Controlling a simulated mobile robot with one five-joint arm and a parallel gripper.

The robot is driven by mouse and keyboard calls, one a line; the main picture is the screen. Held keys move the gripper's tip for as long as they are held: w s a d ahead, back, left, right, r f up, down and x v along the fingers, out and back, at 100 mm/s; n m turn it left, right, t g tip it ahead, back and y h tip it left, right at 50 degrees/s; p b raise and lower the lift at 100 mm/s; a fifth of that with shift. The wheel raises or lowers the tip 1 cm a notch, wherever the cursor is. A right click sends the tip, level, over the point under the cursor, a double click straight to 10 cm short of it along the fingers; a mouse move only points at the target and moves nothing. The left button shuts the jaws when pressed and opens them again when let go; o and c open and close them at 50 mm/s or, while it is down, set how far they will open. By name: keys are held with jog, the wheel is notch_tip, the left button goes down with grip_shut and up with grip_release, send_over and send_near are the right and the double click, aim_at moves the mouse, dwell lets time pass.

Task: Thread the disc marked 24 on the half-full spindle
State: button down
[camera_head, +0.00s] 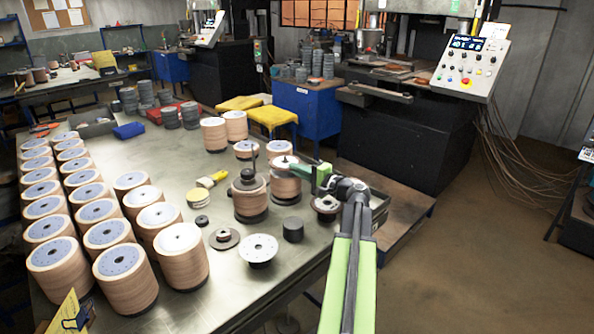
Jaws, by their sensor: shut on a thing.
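My gripper (300,169) reaches in from the right, at the end of my green and black arm. It is shut on a pale-faced disc (283,161), small in view; its number is too small to read. The disc is at the upper right of a spindle with a thin upright rod (254,160). That spindle carries a brown stack (250,203) with a dark piece on top. Another brown stack (285,187) stands just below my gripper and is partly hidden. I cannot tell whether the held disc touches it.
Several tall brown disc stacks (128,278) fill the left of the metal table (222,300). Free room is at the table's front.

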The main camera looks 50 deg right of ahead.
jog(key=shift+f+b, duration=0.6)
jog(key=shift+f, duration=0.25)
jog(key=c, duration=1.5)
grip_release()
jog(key=shift+s, duration=0.1)
jog(key=s, duration=1.7)
jog(key=shift+s+d, duration=0.15)
jog(key=shift+d, duration=0.1)
jog(key=shift+r, duration=0.1)
